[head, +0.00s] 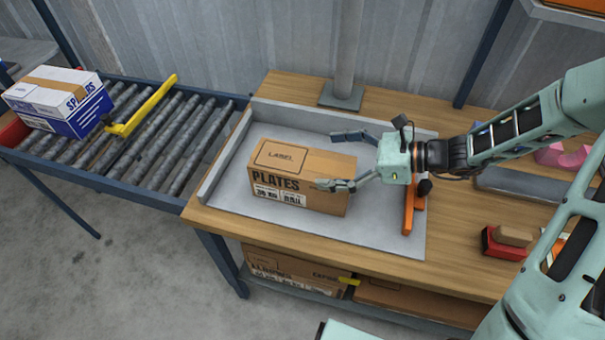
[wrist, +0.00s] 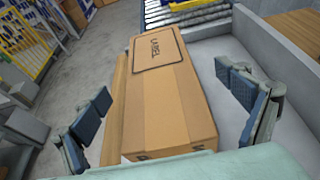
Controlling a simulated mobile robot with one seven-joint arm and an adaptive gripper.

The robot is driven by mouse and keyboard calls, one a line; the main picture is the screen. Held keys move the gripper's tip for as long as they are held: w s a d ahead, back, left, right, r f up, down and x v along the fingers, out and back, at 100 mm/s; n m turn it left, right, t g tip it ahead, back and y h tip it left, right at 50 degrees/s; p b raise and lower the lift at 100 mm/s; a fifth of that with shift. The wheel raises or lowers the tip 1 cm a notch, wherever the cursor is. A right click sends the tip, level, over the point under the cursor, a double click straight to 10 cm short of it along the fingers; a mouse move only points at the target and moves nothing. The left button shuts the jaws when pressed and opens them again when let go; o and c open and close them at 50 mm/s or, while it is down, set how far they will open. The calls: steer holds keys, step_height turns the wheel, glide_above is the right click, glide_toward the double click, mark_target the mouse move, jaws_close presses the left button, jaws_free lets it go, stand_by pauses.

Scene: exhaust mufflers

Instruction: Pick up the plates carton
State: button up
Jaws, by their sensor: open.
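The plates carton (head: 290,179) is a brown cardboard box with "PLATES" printed on its front and a label outline on top. It sits upright on the grey tray (head: 385,237) on the wooden bench. My gripper (head: 345,160) is open at the carton's right end, one finger at the near side and one at the far side. In the wrist view the carton (wrist: 165,95) lies between the two spread fingers of my gripper (wrist: 165,115), with a visible gap on each side. The carton's far side is hidden in the head view.
A roller conveyor (head: 150,135) adjoins the bench at the left, bearing a white and blue box (head: 60,98) by a yellow bar (head: 142,105). A post (head: 345,60) rises behind. More cartons (head: 295,268) lie on the lower shelf.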

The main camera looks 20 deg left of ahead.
mark_target(303, 161)
steer(key=x, duration=0.6)
steer(key=shift+s+a+f, duration=0.25)
steer(key=shift+f, duration=0.1)
steer(key=c, duration=2)
steer(key=shift+r, duration=0.1)
steer(key=shift+c, duration=0.9)
steer(key=shift+r, duration=0.15)
